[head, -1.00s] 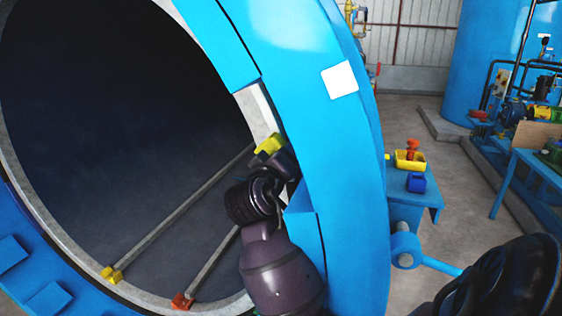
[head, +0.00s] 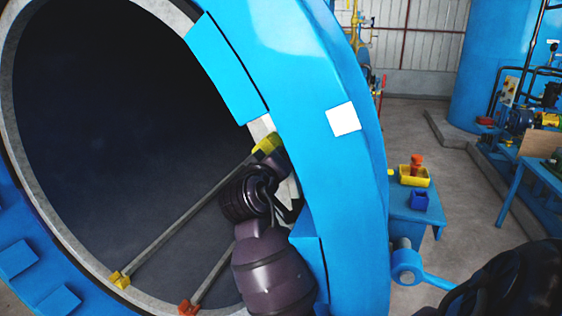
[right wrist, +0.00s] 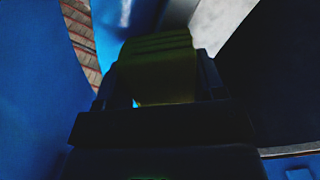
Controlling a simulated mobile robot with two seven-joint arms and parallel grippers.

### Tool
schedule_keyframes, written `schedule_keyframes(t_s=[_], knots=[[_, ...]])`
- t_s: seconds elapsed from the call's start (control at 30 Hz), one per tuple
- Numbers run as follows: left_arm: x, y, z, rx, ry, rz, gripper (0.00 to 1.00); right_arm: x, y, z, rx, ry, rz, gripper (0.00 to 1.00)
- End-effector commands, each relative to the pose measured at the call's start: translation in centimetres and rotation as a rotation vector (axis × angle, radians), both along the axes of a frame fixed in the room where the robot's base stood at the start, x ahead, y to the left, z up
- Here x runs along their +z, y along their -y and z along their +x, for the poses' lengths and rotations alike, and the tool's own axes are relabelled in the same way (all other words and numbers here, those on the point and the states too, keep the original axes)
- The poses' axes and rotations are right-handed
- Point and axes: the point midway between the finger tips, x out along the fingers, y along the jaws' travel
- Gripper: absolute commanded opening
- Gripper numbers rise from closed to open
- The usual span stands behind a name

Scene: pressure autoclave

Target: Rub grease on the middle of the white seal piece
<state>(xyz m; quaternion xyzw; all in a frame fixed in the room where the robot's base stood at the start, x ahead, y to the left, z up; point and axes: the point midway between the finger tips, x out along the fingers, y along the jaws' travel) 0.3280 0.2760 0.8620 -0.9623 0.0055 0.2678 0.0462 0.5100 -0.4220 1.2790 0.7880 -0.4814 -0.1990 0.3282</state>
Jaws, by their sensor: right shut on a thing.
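A pale, whitish seal strip (head: 261,128) shows on the inner edge of the big round blue opening, with a blue cover above it. My right gripper (head: 273,152) is at this edge, shut on a yellow block (head: 265,144). The block also fills the middle of the right wrist view (right wrist: 157,70), between the dark fingers, with a pale grey-white band (right wrist: 222,25) beyond it. The block overlaps the strip in the head view; I cannot tell whether they touch. My wrist and the block hide part of the strip. No grease can be made out. My left gripper is not in view.
Right of the blue ring (head: 300,50) stands a small blue table (head: 404,213) with a yellow tray (head: 405,182) holding an orange-red thing, and a blue box (head: 420,201). A blue lever (head: 408,267) juts out below. The dark vessel interior is open on the left.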

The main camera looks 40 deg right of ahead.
Motion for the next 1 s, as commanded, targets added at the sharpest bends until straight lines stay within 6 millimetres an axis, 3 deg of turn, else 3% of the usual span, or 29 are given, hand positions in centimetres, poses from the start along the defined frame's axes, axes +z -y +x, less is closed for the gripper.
schedule_keyframes(t_s=[0.33,1.0], knots=[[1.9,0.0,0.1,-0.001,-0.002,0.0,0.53,2.4,-0.4,1.0,0.001,0.0,0.001,0.45],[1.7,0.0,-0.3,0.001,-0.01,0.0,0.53,5.8,-0.9,2.4,0.0,0.002,-0.001,0.45]])
